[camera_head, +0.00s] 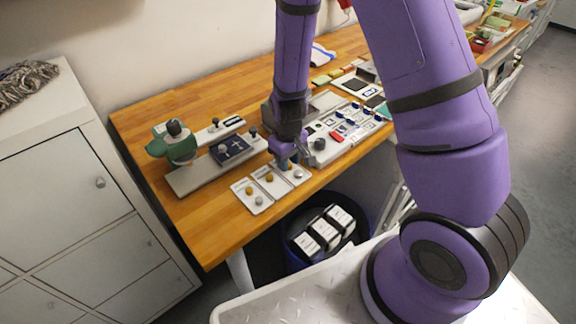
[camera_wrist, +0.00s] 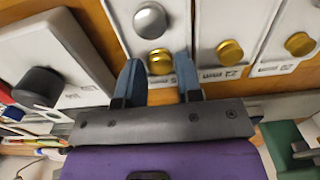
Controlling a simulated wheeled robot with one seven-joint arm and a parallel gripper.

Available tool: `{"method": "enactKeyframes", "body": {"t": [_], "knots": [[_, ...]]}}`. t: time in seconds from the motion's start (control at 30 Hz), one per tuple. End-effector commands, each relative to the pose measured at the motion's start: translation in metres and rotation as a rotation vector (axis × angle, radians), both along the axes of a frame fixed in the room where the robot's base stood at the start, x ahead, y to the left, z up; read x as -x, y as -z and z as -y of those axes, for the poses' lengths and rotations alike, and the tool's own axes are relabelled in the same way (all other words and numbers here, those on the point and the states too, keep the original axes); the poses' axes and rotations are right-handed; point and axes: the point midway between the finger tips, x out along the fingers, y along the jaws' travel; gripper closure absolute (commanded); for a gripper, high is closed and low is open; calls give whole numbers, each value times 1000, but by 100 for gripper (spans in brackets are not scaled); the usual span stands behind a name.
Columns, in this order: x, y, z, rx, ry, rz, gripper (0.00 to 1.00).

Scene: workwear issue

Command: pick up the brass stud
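Three brass-coloured studs show in the wrist view, each on a white card. One brass stud (camera_wrist: 160,61) lies between the fingertips of my gripper (camera_wrist: 158,72), below a larger silver stud on the same card. The fingers are apart, with a gap on each side of it. The other two are on the middle card (camera_wrist: 230,51) and the far card (camera_wrist: 299,43). In the head view my gripper (camera_head: 286,162) points down over the rightmost card and hides that card's brass stud. The brass studs of the middle card (camera_head: 270,177) and left card (camera_head: 249,190) show there.
A silver stud (camera_head: 298,174) sits on the rightmost card. A white button panel (camera_head: 345,130) stands close to the right of my gripper. A green-headed press (camera_head: 175,143) on a grey base is to the left. A blue bin (camera_head: 300,260) with white boxes is below the table edge.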

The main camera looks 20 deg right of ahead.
Motion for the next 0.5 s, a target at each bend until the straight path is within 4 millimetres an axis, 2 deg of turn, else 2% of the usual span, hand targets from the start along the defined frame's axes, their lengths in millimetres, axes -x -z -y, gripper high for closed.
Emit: {"method": "enactKeyframes", "body": {"t": [0.33,0.47,0.5], "knots": [[0,6,0,-1,0,2,67],[0,6,0,-1,0,2,97],[0,6,0,-1,0,2,97]]}}
